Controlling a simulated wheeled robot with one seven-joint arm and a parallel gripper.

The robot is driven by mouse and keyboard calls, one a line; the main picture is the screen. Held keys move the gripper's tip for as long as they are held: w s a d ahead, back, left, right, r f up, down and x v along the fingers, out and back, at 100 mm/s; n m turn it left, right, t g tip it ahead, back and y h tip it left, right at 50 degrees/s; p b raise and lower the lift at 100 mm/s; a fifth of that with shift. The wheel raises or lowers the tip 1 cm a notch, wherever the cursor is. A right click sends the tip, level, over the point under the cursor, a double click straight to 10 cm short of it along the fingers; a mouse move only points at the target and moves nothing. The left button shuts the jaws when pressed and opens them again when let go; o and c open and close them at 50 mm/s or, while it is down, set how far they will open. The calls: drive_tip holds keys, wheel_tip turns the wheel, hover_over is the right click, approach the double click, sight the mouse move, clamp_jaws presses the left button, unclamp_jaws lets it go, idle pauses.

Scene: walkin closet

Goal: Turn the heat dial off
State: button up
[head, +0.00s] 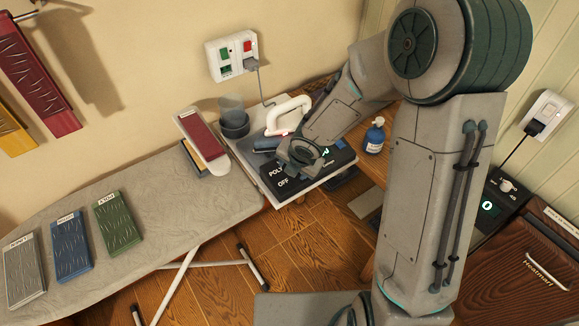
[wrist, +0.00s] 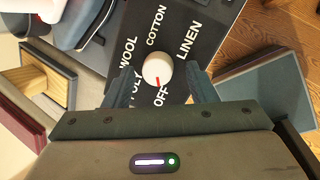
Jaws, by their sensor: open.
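The heat dial is a round white knob (wrist: 156,68) on a dark panel (wrist: 205,15) printed WOOL, COTTON, LINEN, POLY and OFF. Its red mark points down in the wrist view, toward the OFF label. My gripper (wrist: 158,76) is open, with one finger on each side of the knob and a visible gap on both sides. I cannot tell how far above the panel the fingertips are. In the head view my gripper (head: 303,152) is over the dark panel (head: 283,186) and hides the knob.
A white-handled iron (head: 290,115) stands behind the panel, close to my arm. A grey ironing board (head: 165,190) with several coloured boxes is at left. A blue bottle (head: 374,137) stands right of the panel. A wall socket (head: 232,55) is behind.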

drive_tip(key=shift+r+p, duration=0.35)
drive_tip(key=shift+r, duration=0.15)
drive_tip(key=p+v, duration=0.8)
drive_tip(key=v, duration=0.5)
drive_tip(key=shift+p, duration=0.4)
drive_tip(key=shift+s+d+f, duration=0.1)
drive_tip(key=shift+s+f, duration=0.05)
drive_tip(key=s+d+r+m+h+b, duration=0.25)
drive_tip(key=d+m, duration=0.25)
drive_tip(key=m, duration=0.3)
drive_tip(key=s+d+r+m+h+b, duration=0.1)
drive_tip(key=s+d+r+m+h, duration=0.2)
drive_tip(key=m, duration=0.4)
drive_tip(key=s+d+r+m+y+b, duration=0.1)
drive_tip(key=s+r+m+y, duration=0.1)
drive_tip(key=s+m, duration=0.2)
drive_tip(key=s+d+r+m+y+b, duration=0.1)
drive_tip(key=s+m, duration=0.3)
drive_tip(key=m, duration=0.6)
drive_tip(key=shift+s+d+r+m+g+y+b, duration=0.25)
drive_tip(key=shift+d+r+m+y+b, duration=0.2)
drive_tip(key=shift+r, duration=0.35)
